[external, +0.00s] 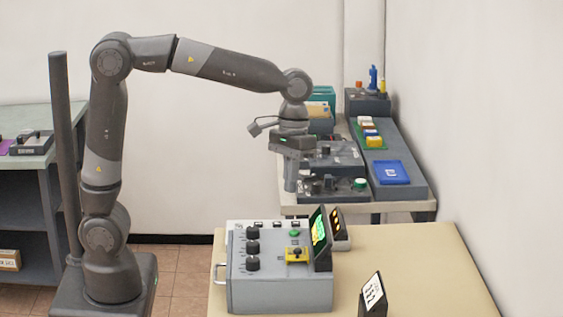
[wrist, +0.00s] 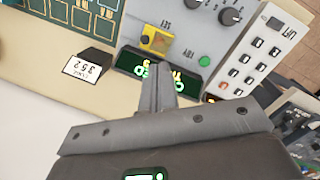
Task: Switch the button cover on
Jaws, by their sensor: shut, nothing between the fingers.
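A grey control box (external: 280,285) stands on the beige table. Its top carries a small yellow button cover (external: 296,254), a green button (external: 294,233) and black knobs (external: 252,247) on the left. In the wrist view the yellow cover (wrist: 155,40) lies just beyond my fingertips, with the green button (wrist: 204,61) to the right. Whether the cover is raised or lowered I cannot tell. My gripper (external: 291,188) is shut and empty, pointing down and held well above the box. In the wrist view its fingers (wrist: 157,70) overlap the lit screen.
A tilted screen (external: 320,236) rises at the box's right edge, close to the yellow cover. Behind, another table holds panels and a blue tray (external: 388,172).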

